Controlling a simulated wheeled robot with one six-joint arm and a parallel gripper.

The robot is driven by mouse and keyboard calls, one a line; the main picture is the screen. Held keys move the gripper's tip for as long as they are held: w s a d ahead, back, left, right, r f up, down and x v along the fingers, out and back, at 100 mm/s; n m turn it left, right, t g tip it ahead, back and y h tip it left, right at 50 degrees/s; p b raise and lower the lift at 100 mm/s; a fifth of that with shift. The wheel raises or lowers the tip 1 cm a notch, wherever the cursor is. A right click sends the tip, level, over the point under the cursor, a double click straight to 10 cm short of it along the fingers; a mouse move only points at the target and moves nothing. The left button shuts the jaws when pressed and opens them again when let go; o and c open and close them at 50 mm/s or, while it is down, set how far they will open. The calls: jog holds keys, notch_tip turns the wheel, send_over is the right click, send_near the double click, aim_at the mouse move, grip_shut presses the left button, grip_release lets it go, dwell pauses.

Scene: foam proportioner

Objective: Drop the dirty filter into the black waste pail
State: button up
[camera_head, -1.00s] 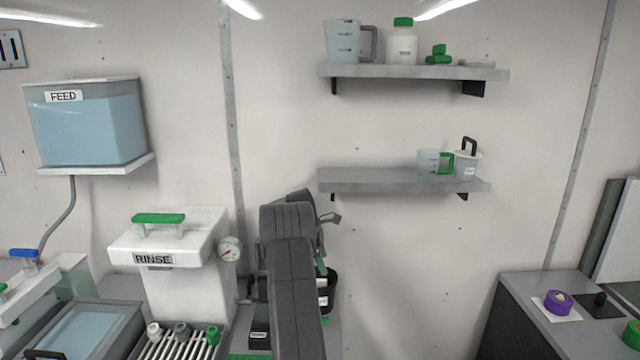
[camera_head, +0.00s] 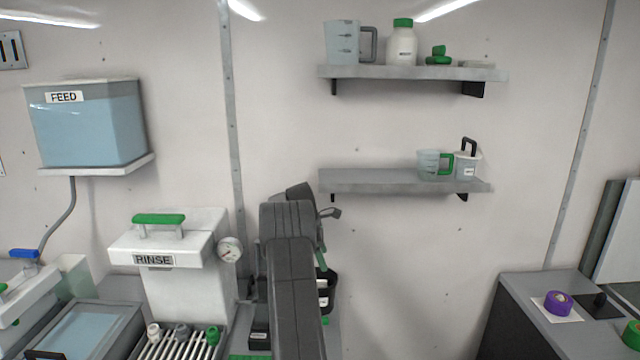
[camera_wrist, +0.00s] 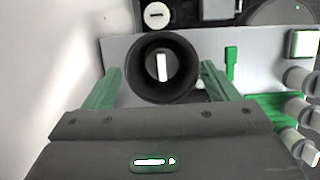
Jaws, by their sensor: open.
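The black waste pail (camera_wrist: 132,72) is seen from above in the wrist view, a round dark opening between my gripper's fingers. Inside it is a dark round piece with a pale bar (camera_wrist: 161,66); I cannot tell for sure that this is the dirty filter. My gripper (camera_wrist: 161,70) is open, its two green fingers apart on either side of the pail's outline, with nothing seen held between them. A black container with a white label (camera_head: 324,291) shows partly beside my arm, probably the same pail.
The white RINSE unit (camera_head: 190,285) with a gauge stands left of my arm, with a slatted rack (camera_head: 170,347) in front. Two wall shelves (camera_head: 400,181) hold cups and bottles. A grey counter (camera_head: 540,300) stands at the right. A pale wall is close at left in the wrist view.

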notch_tip(320, 180, up, 2)
send_over(322, 280)
notch_tip(322, 280, down, 7)
jog(key=shift+r, duration=0.2)
notch_tip(322, 280, up, 10)
jog(key=shift+f, duration=0.2)
jog(key=shift+s, duration=0.1)
